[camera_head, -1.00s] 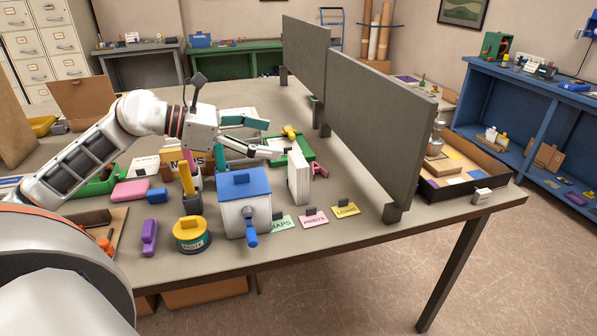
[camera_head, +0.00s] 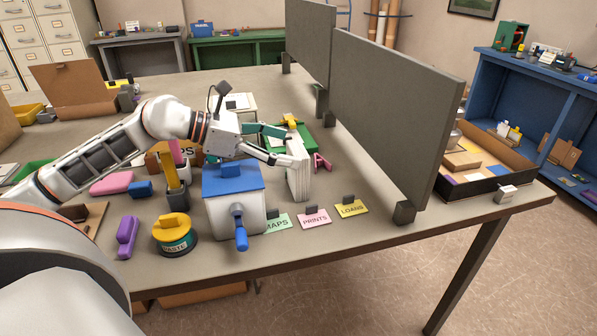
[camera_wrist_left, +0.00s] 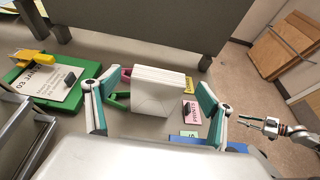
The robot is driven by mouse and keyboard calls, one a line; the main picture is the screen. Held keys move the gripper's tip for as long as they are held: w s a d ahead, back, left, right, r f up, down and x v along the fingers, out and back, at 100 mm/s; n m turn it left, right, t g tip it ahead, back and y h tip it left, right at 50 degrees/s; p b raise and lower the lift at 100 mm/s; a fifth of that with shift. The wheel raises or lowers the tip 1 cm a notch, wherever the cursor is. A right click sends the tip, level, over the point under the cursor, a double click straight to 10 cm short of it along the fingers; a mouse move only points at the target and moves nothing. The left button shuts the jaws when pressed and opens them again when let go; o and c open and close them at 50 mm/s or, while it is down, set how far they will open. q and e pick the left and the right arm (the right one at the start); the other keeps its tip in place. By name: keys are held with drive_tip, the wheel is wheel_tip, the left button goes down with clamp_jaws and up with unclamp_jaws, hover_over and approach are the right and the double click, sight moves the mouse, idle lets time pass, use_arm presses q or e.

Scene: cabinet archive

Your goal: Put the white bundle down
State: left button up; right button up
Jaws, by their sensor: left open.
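The white bundle (camera_head: 298,176) stands upright on the table, behind the label cards and right of the white box with the blue lid. It also shows in the left wrist view (camera_wrist_left: 158,91) as a pale block between the two fingers. My left gripper (camera_head: 289,146) is open at the bundle's upper part. In the left wrist view my left gripper (camera_wrist_left: 155,108) has one finger on each side of the bundle, with gaps showing. My right gripper (camera_wrist_left: 268,126) shows small at the right of the left wrist view, apart from the bundle; its opening is unclear.
The blue-lidded box (camera_head: 235,212) with a crank stands close left of the bundle. Green MAPS (camera_head: 277,224), pink PRINTS (camera_head: 314,219) and yellow LOANS (camera_head: 351,209) cards lie in front. A grey partition (camera_head: 385,115) stands behind and right. A green tray (camera_wrist_left: 50,84) lies beyond.

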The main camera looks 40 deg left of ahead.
sight(296, 149)
use_arm(q)
drive_tip(key=shift+w+d+f, duration=0.3)
drive_tip(key=shift+w, duration=0.1)
drive_tip(key=shift+x, duration=1.2)
drive_tip(key=c, duration=1.7)
drive_tip(key=shift+r, duration=0.1)
drive_tip(key=shift+r+p, duration=1.1)
drive_tip(key=shift+r, duration=8.85)
